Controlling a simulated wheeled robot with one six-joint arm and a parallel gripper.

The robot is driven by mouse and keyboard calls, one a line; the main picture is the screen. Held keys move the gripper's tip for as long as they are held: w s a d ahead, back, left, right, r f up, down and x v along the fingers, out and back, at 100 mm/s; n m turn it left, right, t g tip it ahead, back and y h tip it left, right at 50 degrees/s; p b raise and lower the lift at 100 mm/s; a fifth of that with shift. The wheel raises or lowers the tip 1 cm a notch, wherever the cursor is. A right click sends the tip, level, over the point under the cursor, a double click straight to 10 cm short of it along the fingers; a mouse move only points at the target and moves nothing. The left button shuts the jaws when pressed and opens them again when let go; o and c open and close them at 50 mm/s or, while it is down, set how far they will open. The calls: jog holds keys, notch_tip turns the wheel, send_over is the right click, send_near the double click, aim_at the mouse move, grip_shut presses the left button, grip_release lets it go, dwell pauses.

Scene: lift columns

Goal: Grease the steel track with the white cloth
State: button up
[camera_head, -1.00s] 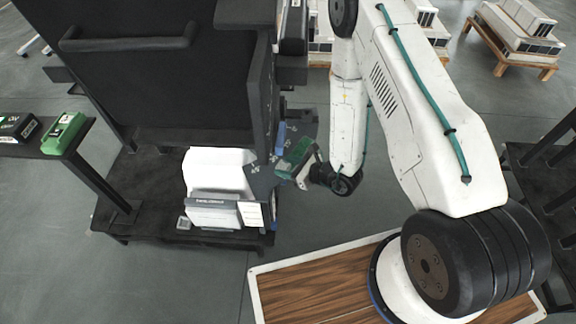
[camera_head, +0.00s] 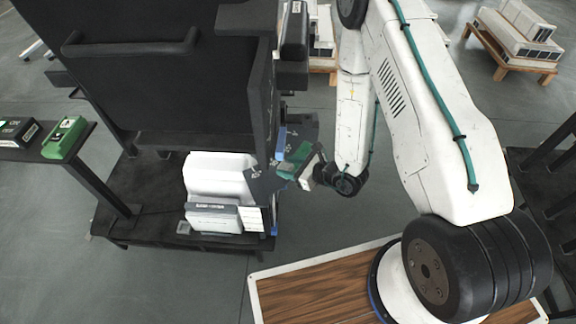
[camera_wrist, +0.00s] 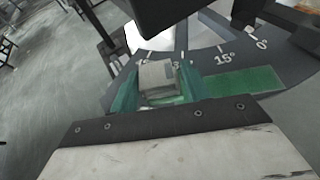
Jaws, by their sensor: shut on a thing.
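My gripper (camera_head: 297,160) has green fingers and sits beside the dark column structure, close to a dark plate with angle marks (camera_head: 262,184). In the wrist view my gripper (camera_wrist: 158,88) is shut on a pale grey-white folded piece, which looks like the white cloth (camera_wrist: 156,72). The cloth is over or against the curved marked plate (camera_wrist: 215,58), which reads 15° and 0°. Whether they touch I cannot tell. I cannot clearly pick out the steel track; this curved plate may be part of it. In the head view the cloth is hidden or too small to tell.
A tall black frame (camera_head: 190,80) stands just left of my gripper, with white boxes (camera_head: 218,178) on its base. A green case (camera_head: 64,138) lies on a black bench at left. A green strip (camera_wrist: 238,84) lies beside the fingers. Grey floor is open at lower left.

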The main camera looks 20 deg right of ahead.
jog(key=s+d+r, duration=0.2)
jog(key=s+d, duration=0.7)
jog(key=shift+s, duration=0.3)
dwell(0.3)
jog(key=shift+d+f, duration=0.1)
dwell(0.4)
jog(key=w+d+r+m+t+h, duration=0.25)
jog(key=w+d, duration=0.25)
jog(key=w, duration=0.7)
jog(key=w+a+r, duration=0.2)
jog(key=w+r, duration=0.8)
jog(key=r, duration=0.1)
jog(key=shift+a, duration=0.25)
